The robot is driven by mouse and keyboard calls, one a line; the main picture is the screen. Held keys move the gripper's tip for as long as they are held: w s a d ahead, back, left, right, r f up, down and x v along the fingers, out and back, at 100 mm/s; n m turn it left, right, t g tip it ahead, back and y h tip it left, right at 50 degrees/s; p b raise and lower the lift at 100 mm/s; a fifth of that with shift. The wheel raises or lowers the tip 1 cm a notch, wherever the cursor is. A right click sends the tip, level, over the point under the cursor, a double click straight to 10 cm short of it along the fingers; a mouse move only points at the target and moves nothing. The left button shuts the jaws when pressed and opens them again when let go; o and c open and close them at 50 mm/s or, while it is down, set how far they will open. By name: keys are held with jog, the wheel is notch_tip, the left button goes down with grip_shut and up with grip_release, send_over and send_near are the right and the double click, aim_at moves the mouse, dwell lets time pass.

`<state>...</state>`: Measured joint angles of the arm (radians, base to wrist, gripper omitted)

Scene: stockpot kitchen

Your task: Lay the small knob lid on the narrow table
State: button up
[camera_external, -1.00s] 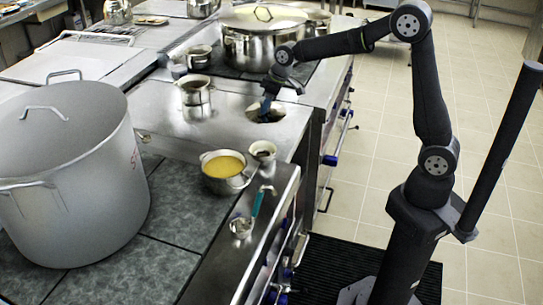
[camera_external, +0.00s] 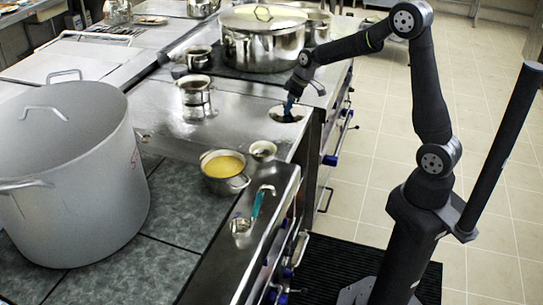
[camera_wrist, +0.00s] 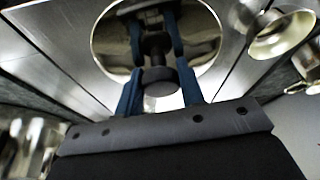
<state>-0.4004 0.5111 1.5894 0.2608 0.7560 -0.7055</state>
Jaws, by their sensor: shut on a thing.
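The small knob lid (camera_external: 288,115) is a shiny round steel lid with a dark knob. My gripper (camera_external: 290,103), with blue fingers, reaches down from above and is shut on the knob. In the wrist view the lid (camera_wrist: 203,48) is a mirror-like disc behind my gripper (camera_wrist: 156,42), with a finger on each side of the knob. The lid appears over the right edge of a steel worktop (camera_external: 240,116), which looks like the narrow table. I cannot tell whether the lid touches it.
A pot of yellow soup (camera_external: 222,168), a small cup (camera_external: 262,150) and a blue-handled ladle (camera_external: 257,203) stand nearer the camera. A large lidded pot (camera_external: 262,48) stands behind. A small pot (camera_external: 195,95) is at the left. The worktop's middle is clear.

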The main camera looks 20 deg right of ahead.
aim_at(277, 115)
jog(key=a+f, duration=0.2)
jog(key=a, duration=0.1)
jog(key=a+f, duration=0.1)
jog(key=a, duration=0.1)
jog(key=shift+w+f, duration=0.1)
jog(key=shift+f, duration=1.85)
jog(key=o, duration=0.8)
jog(key=shift+f, duration=0.1)
jog(key=v, duration=1.2)
